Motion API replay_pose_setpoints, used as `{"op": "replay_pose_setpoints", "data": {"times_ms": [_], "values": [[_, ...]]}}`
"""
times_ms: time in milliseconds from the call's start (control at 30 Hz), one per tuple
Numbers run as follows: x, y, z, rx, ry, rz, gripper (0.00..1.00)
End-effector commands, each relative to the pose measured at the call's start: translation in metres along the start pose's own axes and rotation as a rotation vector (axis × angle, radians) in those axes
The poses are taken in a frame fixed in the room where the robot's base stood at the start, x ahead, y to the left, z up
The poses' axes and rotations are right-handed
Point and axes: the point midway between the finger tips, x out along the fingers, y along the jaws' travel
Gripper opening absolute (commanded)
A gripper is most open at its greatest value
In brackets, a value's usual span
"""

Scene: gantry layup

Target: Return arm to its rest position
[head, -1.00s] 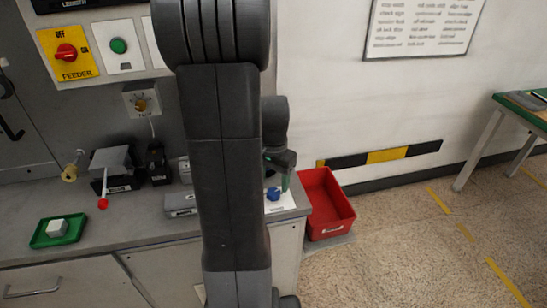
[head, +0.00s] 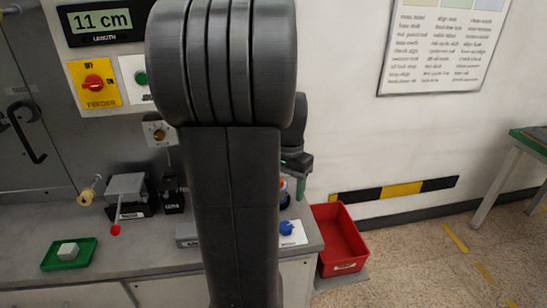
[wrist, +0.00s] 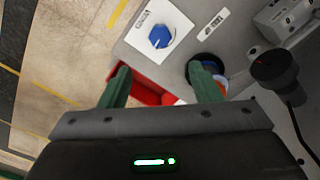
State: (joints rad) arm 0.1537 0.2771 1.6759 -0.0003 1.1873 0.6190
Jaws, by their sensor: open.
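My gripper (wrist: 162,90) shows in the wrist view with its two green fingers spread apart and nothing between them. It is above the right end of the bench, near the blue knob (wrist: 161,37) on its white plate. In the head view my arm fills the middle of the picture, and the gripper (head: 291,180) shows only in part behind it, above the blue knob (head: 286,228).
On the bench are a green tray (head: 54,262) with a pale block (head: 68,251) and a red-tipped lever device (head: 125,188). The wall panel has a yellow feeder switch (head: 94,83).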

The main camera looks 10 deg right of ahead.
Motion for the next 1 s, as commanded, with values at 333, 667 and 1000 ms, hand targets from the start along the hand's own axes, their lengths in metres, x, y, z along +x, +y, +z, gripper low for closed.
{"op": "replay_pose_setpoints", "data": {"times_ms": [333, 667, 1000], "values": [[0.032, 0.001, 0.001, 0.0, -0.006, 0.004, 0.57], [0.098, 0.001, 0.001, 0.0, -0.006, 0.004, 0.57], [0.136, 0.001, 0.001, 0.0, -0.003, 0.002, 0.57]]}}
